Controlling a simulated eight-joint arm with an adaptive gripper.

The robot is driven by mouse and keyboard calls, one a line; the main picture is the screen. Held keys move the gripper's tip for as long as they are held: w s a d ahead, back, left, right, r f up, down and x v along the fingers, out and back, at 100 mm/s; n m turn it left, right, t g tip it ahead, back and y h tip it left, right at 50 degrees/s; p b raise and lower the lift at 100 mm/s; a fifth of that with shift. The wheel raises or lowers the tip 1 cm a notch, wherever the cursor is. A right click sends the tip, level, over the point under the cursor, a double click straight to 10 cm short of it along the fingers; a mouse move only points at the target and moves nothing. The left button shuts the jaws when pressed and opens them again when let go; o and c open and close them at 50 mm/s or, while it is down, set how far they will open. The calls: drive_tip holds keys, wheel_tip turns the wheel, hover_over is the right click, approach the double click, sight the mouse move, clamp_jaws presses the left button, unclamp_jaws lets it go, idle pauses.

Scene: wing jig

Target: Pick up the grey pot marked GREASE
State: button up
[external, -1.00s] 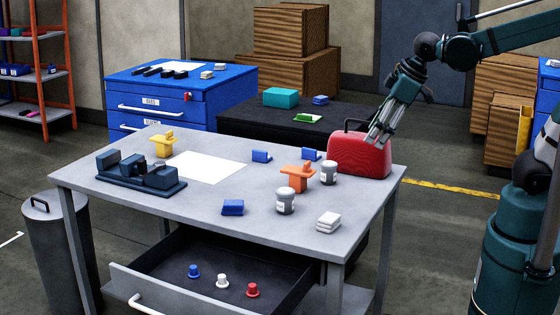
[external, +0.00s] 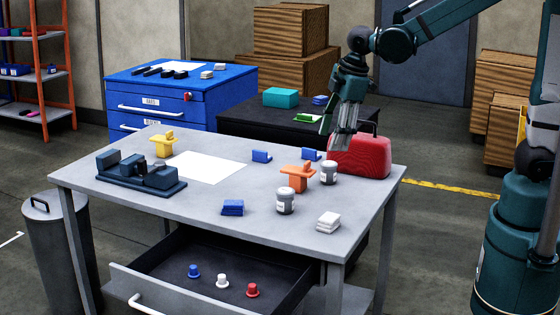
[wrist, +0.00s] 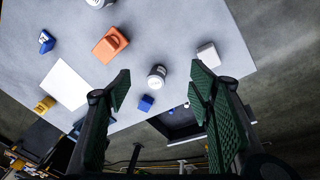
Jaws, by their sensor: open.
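Two grey pots with white lids stand upright on the table. The nearer pot (external: 285,202) is left of the white blocks, and the farther pot (external: 329,173) is beside the red case. Their label writing is too small to read, so I cannot tell which is marked GREASE. In the wrist view, one pot (wrist: 157,77) shows between my fingers, well below them, and the other pot (wrist: 97,3) is cut by the top edge. My gripper (external: 336,138) is open and empty, above the table's back right, in front of the red case; it also shows in the wrist view (wrist: 160,78).
The red case (external: 360,157) stands close to the farther pot. An orange stand (external: 297,177) is between the pots. A blue block (external: 232,208) and white blocks (external: 328,222) flank the nearer pot. The drawer (external: 220,268) below is open, holding small knobs.

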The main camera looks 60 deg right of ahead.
drive_tip(key=w+a+f+n+g+p, duration=0.1)
drive_tip(key=w+a+f+n+p, duration=0.1)
drive_tip(key=w+a+f+n, duration=0.3)
drive_tip(key=n+g+p, duration=0.2)
hover_over(285, 190)
drive_tip(key=f, duration=0.6)
drive_tip(key=shift+s+d+f, duration=0.1)
drive_tip(key=shift+s+d, duration=0.05)
drive_tip(key=shift+s, duration=0.25)
drive_tip(key=shift+w+a+f+p, duration=0.1)
drive_tip(key=shift+w+f+p, duration=0.05)
drive_tip(key=shift+f, duration=0.2)
drive_tip(key=shift+w+a+f+p, duration=0.1)
drive_tip(key=shift+f+p, duration=0.05)
drive_tip(key=shift+f, duration=0.2)
drive_tip(key=shift+f, duration=0.1)
drive_tip(key=shift+f, duration=1.15)
drive_tip(key=shift+f, duration=0.1)
drive_tip(key=shift+w+f+b, duration=0.1)
drive_tip(key=shift+f+b, duration=0.45)
drive_tip(key=shift+f, duration=2)
drive_tip(key=c, duration=1.1)
